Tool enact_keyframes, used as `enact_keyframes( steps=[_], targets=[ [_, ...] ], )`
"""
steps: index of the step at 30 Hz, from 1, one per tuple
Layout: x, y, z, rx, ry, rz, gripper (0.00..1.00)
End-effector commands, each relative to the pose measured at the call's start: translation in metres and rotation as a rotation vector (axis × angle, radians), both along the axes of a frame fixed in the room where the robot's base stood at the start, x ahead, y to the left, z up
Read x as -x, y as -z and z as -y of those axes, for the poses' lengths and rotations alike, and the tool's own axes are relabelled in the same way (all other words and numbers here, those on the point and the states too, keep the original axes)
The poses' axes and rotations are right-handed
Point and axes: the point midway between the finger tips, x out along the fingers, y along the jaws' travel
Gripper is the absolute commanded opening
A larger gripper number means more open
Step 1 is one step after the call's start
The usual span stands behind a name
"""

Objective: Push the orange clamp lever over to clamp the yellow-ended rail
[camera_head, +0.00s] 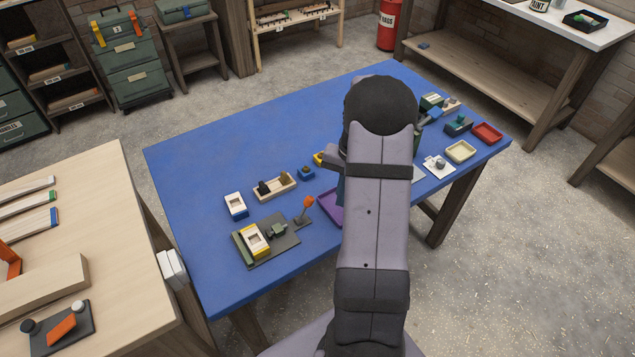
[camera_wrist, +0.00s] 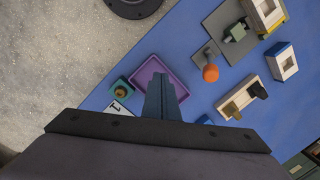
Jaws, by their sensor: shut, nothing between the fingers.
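The orange clamp lever (camera_head: 308,202) stands roughly upright at the right end of a dark grey plate (camera_head: 285,243). In the wrist view its orange knob (camera_wrist: 210,73) is seen from above. The yellow-ended rail (camera_head: 256,239), a white block with a yellow end, sits on the plate to the left. It also shows in the wrist view (camera_wrist: 265,13). A small green block (camera_head: 277,231) is between rail and lever. My gripper (camera_wrist: 161,80) is shut and empty, over the edge of the purple tray, apart from the lever. In the head view my arm hides it.
The purple tray (camera_wrist: 148,64) is beside the lever. Small trays and parts fill the right end. The blue table (camera_head: 190,160) is bare at left.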

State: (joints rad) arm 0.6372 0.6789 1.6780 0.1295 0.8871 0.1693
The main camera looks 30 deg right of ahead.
Motion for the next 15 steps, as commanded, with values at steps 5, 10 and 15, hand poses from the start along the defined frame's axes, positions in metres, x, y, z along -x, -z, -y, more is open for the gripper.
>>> enact_keyframes(
  steps=[5, 10, 15],
  targets=[
    [-0.054, -0.043, 0.025, 0.015, 0.163, 0.084, 0.0],
    [-0.064, -0.064, 0.019, -0.04, 0.355, 0.056, 0.0],
    [-0.057, -0.065, 0.011, -0.065, 0.461, 0.005, 0.0]
  ],
)
